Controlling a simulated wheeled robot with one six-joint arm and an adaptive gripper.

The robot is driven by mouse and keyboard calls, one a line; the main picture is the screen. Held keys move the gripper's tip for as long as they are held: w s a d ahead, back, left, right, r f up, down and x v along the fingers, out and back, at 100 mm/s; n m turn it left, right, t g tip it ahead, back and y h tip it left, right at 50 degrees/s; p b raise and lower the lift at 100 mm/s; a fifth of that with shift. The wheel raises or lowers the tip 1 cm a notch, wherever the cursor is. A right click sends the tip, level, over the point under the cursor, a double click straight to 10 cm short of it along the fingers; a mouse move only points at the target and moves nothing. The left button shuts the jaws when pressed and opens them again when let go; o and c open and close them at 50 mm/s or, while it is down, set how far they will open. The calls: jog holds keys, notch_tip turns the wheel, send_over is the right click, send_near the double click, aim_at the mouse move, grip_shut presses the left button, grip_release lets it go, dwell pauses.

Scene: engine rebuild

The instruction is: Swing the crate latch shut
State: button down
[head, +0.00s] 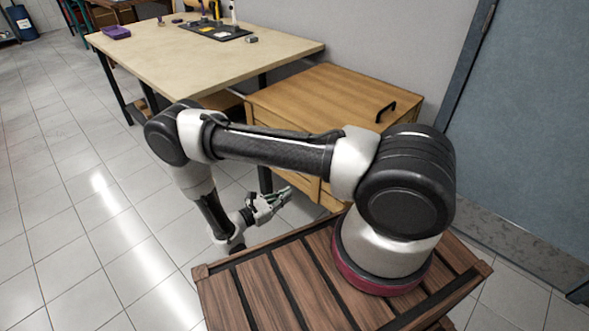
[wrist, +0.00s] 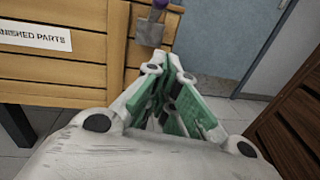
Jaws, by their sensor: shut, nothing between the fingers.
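The wooden crate (head: 335,95) stands beside the table with its lid down. In the wrist view its slatted front (wrist: 65,75) carries a white label (wrist: 35,36) whose visible part reads "NISHED PARTS". I cannot tell whether the latch is swung shut. My gripper (head: 287,191) is low in front of the crate, shut and empty. In the wrist view its green-padded fingers (wrist: 173,62) point toward the crate front, below and right of the latch plate.
The crate lid has a black handle (head: 386,111). A table (head: 190,55) with a purple tray (head: 116,32) and a dark mat (head: 214,30) stands behind left. A blue-grey door (head: 530,130) is at right. Open tiled floor (head: 85,220) lies at left.

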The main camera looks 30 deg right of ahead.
jog(key=shift+w+a+r+t, duration=0.4)
jog(key=shift+w+a+t, duration=0.1)
jog(key=shift+w, duration=0.2)
jog(key=shift+d, duration=0.1)
jog(key=r+x, duration=0.3)
jog(key=x, duration=0.9)
jog(key=shift+d, duration=0.4)
jog(key=shift+s+r, duration=0.1)
